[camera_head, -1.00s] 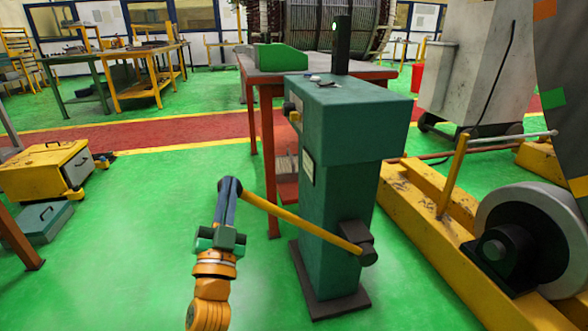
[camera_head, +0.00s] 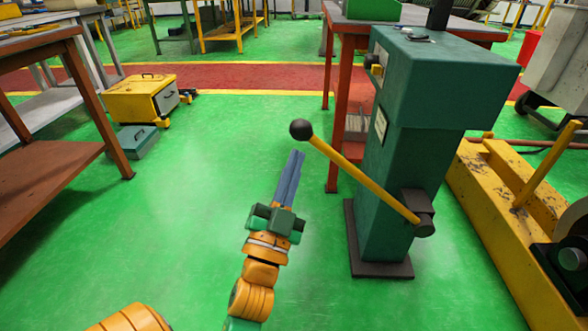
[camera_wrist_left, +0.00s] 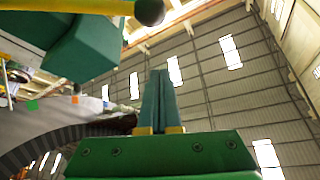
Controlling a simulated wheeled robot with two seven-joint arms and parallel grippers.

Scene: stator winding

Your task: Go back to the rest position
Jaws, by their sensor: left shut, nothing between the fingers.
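My left gripper (camera_head: 297,160) is in the lower middle of the head view, its long blue-grey fingers pressed together and empty. In the left wrist view the shut fingers (camera_wrist_left: 160,78) point up toward the roof. The yellow lever (camera_head: 355,178) with a black ball knob (camera_head: 301,130) juts from the green machine pedestal (camera_head: 405,150). The knob is just above the fingertips in the picture, with a small gap. The knob (camera_wrist_left: 150,11) also shows at the top of the left wrist view. An orange arm link of mine shows at the bottom left; my right gripper is not seen.
A red-framed table (camera_head: 345,60) stands behind the pedestal. A yellow machine base (camera_head: 500,215) lies to the right. A yellow cabinet (camera_head: 142,98) and a teal toolbox (camera_head: 135,141) sit on the left, near a brown-legged bench (camera_head: 50,155). Green floor (camera_head: 190,200) left of my arm is clear.

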